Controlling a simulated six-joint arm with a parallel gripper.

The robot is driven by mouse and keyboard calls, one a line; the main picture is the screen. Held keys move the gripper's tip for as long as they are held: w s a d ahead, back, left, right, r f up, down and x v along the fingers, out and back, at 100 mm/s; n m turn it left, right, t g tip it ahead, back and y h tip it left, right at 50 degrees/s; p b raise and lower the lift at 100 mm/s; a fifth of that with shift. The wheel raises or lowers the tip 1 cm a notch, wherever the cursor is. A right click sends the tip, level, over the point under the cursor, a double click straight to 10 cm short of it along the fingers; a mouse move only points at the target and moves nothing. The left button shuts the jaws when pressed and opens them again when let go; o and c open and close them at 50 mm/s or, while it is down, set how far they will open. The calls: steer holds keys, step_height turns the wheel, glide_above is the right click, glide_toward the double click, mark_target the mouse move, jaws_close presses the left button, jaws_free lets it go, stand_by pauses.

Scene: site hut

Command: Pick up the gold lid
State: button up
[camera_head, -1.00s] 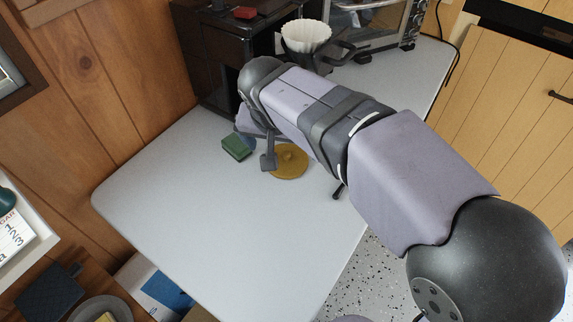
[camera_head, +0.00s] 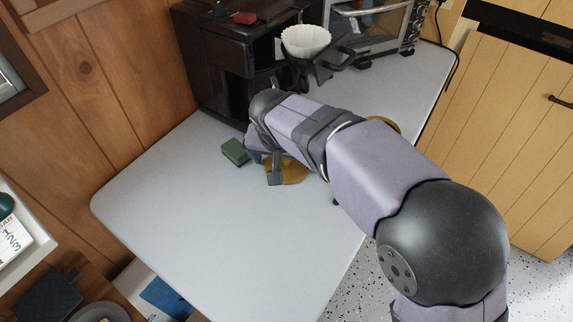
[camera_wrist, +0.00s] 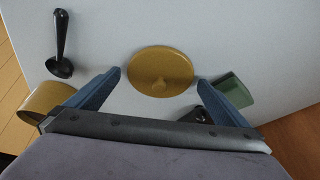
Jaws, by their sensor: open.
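My gripper is open and empty.
A green block (camera_head: 235,151) lies close beside my gripper; it also shows by the right finger in the wrist view (camera_wrist: 235,91). A black ladle (camera_wrist: 61,50) and a gold pot (camera_wrist: 43,102) are on the other side. A coffee machine (camera_head: 215,65) stands behind. The table's front left is clear.

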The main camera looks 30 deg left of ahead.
mark_target(287, 162)
steer(key=c, duration=1)
step_height(287, 162, up, 9)
steer(key=shift+r+p, duration=0.1)
steer(key=shift+p, duration=0.6)
steer(key=shift+w+d+r, duration=0.1)
steer(key=shift+r, duration=0.3)
